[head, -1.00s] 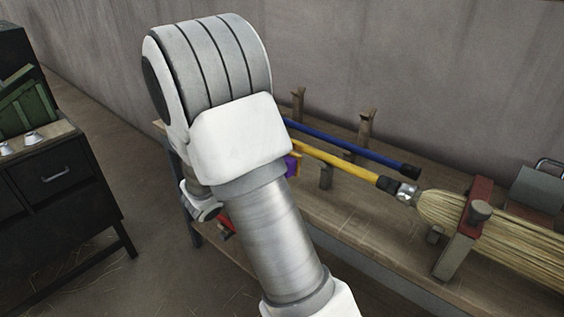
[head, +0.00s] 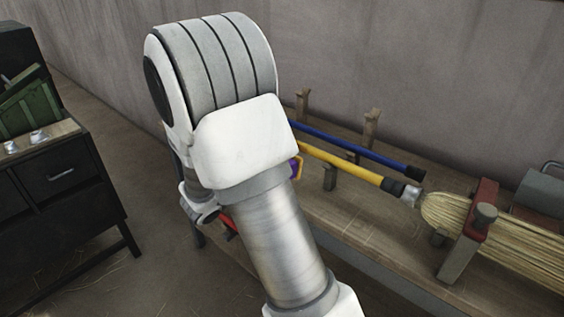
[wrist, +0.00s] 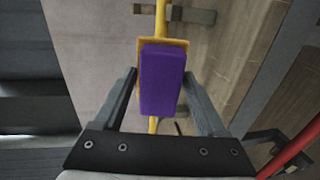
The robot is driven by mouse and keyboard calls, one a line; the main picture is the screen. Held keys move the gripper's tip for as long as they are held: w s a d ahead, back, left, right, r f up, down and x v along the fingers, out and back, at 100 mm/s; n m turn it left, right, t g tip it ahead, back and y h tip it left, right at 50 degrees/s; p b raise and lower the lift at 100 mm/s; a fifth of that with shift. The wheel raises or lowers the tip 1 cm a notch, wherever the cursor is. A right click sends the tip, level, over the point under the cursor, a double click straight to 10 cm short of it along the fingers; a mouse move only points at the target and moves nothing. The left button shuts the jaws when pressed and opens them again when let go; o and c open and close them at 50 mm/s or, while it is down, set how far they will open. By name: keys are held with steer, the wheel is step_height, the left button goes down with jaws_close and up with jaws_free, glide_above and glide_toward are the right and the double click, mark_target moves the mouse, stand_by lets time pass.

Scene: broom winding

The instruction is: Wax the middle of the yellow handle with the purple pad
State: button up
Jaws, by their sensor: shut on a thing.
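The yellow handle (head: 342,163) of a broom lies along the bench, with its straw head at the right. In the wrist view the yellow handle (wrist: 160,18) runs up and down behind the purple pad. The purple pad (wrist: 161,90) has a yellow-orange backing and sits between the fingers of my gripper (wrist: 160,76), which is shut on it. The pad lies over the handle in that view; I cannot tell whether they touch. In the head view only a sliver of the purple pad (head: 297,167) shows beside my arm, which hides my gripper.
A blue handle (head: 350,144) lies behind the yellow one, near wooden posts (head: 371,128). A red-jawed clamp (head: 474,215) holds the straw broom head (head: 445,212). A black cabinet (head: 60,185) stands at the left, with floor between it and the bench.

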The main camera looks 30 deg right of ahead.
steer(key=b, duration=0.3)
glide_toward(308, 152)
steer(key=d, duration=0.3)
steer(key=shift+w+d+f+b, duration=0.45)
steer(key=shift+w+d, duration=0.3)
steer(key=shift+w, duration=0.05)
steer(key=shift+b+x, duration=0.6)
steer(key=shift+x, duration=0.3)
steer(key=shift+a, duration=0.1)
steer(key=w, duration=0.2)
steer(key=w+a+b, duration=0.1)
steer(key=shift+w+a, duration=0.25)
steer(key=shift+w, duration=0.1)
steer(key=shift+d+f+b, duration=0.1)
steer(key=shift+b, duration=0.3)
